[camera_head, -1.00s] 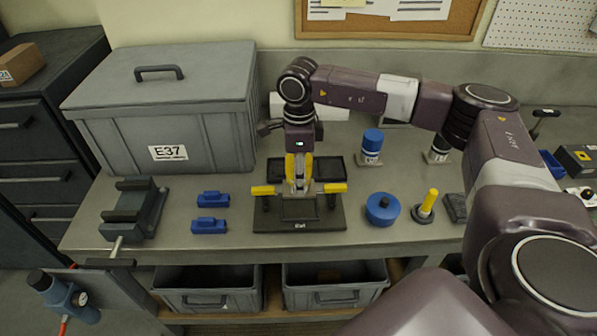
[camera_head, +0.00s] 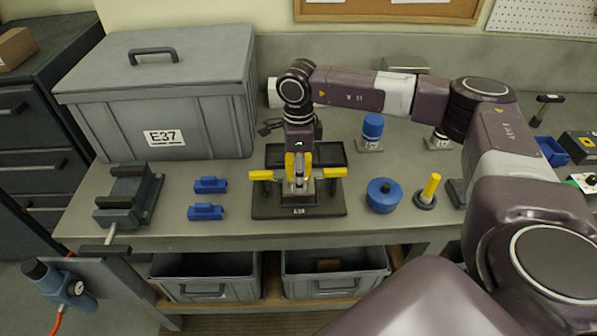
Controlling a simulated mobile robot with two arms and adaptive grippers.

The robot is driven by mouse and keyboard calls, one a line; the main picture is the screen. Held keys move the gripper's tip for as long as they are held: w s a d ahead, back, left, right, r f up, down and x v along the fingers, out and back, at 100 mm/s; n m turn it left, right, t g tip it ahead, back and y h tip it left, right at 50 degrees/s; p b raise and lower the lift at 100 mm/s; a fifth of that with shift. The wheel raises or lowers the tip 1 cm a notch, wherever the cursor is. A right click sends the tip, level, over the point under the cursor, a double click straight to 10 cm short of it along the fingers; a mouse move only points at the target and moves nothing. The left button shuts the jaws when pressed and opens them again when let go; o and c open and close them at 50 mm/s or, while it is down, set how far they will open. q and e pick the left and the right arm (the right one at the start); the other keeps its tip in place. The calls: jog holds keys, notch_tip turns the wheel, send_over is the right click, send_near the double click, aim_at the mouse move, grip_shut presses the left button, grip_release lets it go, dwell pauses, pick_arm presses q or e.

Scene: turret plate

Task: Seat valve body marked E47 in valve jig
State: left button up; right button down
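The black jig plate (camera_head: 262,212) lies on the bench. Two yellow-handled clamps, left (camera_head: 261,175) and right (camera_head: 335,172), stand on it, with a dark two-part tray behind. Its front label is too small to read surely. My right gripper (camera_head: 299,187), with yellow on its fingers, points down over the middle of the jig, between the clamps. A greyish piece shows at its fingertips, but I cannot tell whether it is held or part of the jig. No valve body marked E47 can be made out. My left gripper is not in view.
A grey lidded bin marked E37 (camera_head: 160,100) stands back left. A vise (camera_head: 128,195) and two blue parts (camera_head: 210,185) (camera_head: 206,211) lie left of the jig. A round blue part (camera_head: 384,196) and a yellow-handled tool (camera_head: 429,190) stand right. Two open bins sit below.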

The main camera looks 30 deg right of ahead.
dwell(0.4)
jog(key=shift+f+b, duration=0.7)
jog(key=shift+f, duration=0.05)
jog(key=shift+f, duration=0.15)
dwell(0.4)
jog(key=shift+f+b, duration=0.25)
jog(key=shift+b, duration=0.2)
jog(key=shift+f, duration=0.3)
dwell(0.7)
jog(key=c, duration=1.2)
grip_release()
jog(key=shift+o, duration=0.9)
